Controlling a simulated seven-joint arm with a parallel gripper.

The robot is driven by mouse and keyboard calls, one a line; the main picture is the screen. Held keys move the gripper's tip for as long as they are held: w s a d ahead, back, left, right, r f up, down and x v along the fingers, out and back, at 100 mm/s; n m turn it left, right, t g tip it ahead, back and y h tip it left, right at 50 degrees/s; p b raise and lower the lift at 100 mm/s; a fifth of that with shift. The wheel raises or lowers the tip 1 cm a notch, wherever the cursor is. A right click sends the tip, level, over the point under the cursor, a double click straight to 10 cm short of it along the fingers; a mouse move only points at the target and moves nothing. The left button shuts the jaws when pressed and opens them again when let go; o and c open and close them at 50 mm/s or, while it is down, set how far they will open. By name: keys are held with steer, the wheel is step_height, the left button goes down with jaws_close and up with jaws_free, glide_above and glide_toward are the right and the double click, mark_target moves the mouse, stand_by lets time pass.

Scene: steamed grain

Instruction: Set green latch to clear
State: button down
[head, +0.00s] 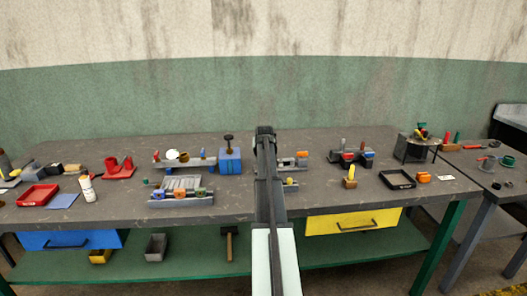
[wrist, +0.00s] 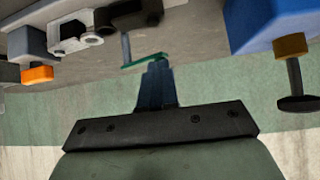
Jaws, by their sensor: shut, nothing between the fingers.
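In the wrist view a thin green bar, which looks like the green latch (wrist: 143,61), sticks out sideways from a grey post (wrist: 126,46). My gripper (wrist: 158,66) is shut and empty, its fingertips at the right end of the green bar. They overlap it in the picture; I cannot tell whether they touch. In the head view my gripper (head: 265,131) is at the far end of my outstretched arm, over the back of the bench. My arm hides the latch there. No markings for the latch's positions can be read.
A blue block (head: 230,161) with a dark knob stands left of my arm; it also shows in the wrist view (wrist: 268,22). A grey fixture with an orange part (head: 302,154) is close on the right. The bench top (head: 330,190) has bare room in front.

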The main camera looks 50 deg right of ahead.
steer(key=shift+w+d, duration=0.15)
steer(key=shift+w, duration=0.95)
steer(key=shift+s, duration=0.15)
steer(key=shift+s, duration=0.7)
steer(key=shift+s+a, duration=0.15)
steer(key=shift+a, duration=0.2)
steer(key=s+a+r, duration=0.5)
steer(key=a+r, duration=0.1)
steer(key=a, duration=0.3)
steer(key=shift+a+r, duration=0.3)
steer(key=shift+r, duration=0.05)
